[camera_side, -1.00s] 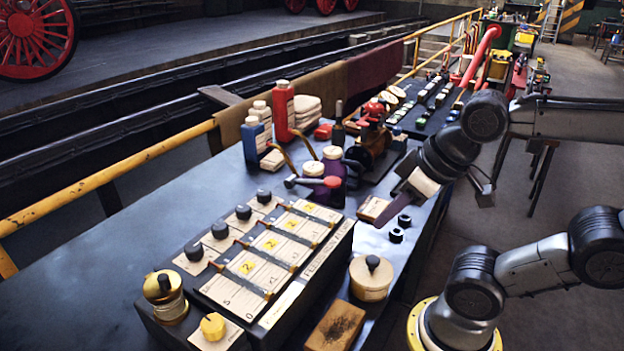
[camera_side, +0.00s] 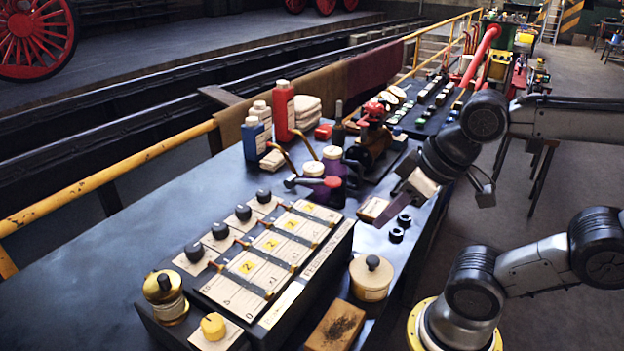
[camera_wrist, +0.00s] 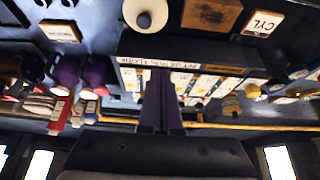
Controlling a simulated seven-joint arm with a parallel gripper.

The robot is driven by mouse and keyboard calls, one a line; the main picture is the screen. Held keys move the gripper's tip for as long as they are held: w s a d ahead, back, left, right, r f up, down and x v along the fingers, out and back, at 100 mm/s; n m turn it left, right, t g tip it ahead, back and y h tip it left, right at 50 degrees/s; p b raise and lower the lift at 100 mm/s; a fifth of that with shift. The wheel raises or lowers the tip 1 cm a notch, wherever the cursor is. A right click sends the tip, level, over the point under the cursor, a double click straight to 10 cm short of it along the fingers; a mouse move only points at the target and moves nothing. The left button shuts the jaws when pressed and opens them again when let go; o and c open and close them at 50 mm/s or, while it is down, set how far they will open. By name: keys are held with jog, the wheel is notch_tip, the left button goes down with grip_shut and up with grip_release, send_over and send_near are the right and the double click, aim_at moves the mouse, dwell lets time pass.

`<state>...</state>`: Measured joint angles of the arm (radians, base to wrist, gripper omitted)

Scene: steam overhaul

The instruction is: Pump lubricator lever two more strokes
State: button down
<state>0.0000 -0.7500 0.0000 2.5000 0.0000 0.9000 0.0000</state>
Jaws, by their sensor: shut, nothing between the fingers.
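The lubricator box (camera_side: 300,290) is long and dark, with a pale top of several numbered feed strips and a row of black knobs. A grey lever (camera_side: 302,183) with a red knob (camera_side: 333,182) lies roughly level at its far end, in front of two purple bottles. My gripper (camera_side: 381,217) is shut and empty, pointing down and left, to the right of the lever and apart from it. In the wrist view my dark fingers (camera_wrist: 158,80) are together in front of the box's lettered edge (camera_wrist: 180,65). I cannot make out the lever in the wrist view.
A round cream pot (camera_side: 371,280) and a brown block (camera_side: 336,326) stand right of the box. Two black nuts (camera_side: 397,235) lie near my gripper. Red and blue bottles (camera_side: 283,110) stand behind. The bench top at left (camera_side: 90,290) is clear.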

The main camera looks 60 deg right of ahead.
dwell(0.3)
jog(key=w+d+r+m+t+y, duration=0.1)
jog(key=w+r+m, duration=0.1)
jog(key=w+r, duration=0.55)
jog(key=w+d+r+m+t, duration=0.15)
jog(key=w+r, duration=0.25)
jog(key=w, duration=0.7)
jog(key=m+g, duration=0.2)
jog(key=m, duration=0.3)
send_over(290, 178)
jog(key=w, duration=0.3)
notch_tip(290, 178, down, 8)
jog(key=f, duration=0.1)
jog(key=shift+s+d+r+n, duration=0.1)
jog(key=shift+d+r+n, duration=0.05)
jog(key=shift+r+n, duration=0.15)
jog(key=shift+f, duration=0.15)
jog(key=shift+s+f, duration=0.45)
jog(key=shift+f, duration=0.9)
jog(key=shift+s+f, duration=0.4)
jog(key=shift+f, duration=0.95)
jog(key=shift+s+f, duration=0.45)
jog(key=shift+f, duration=0.9)
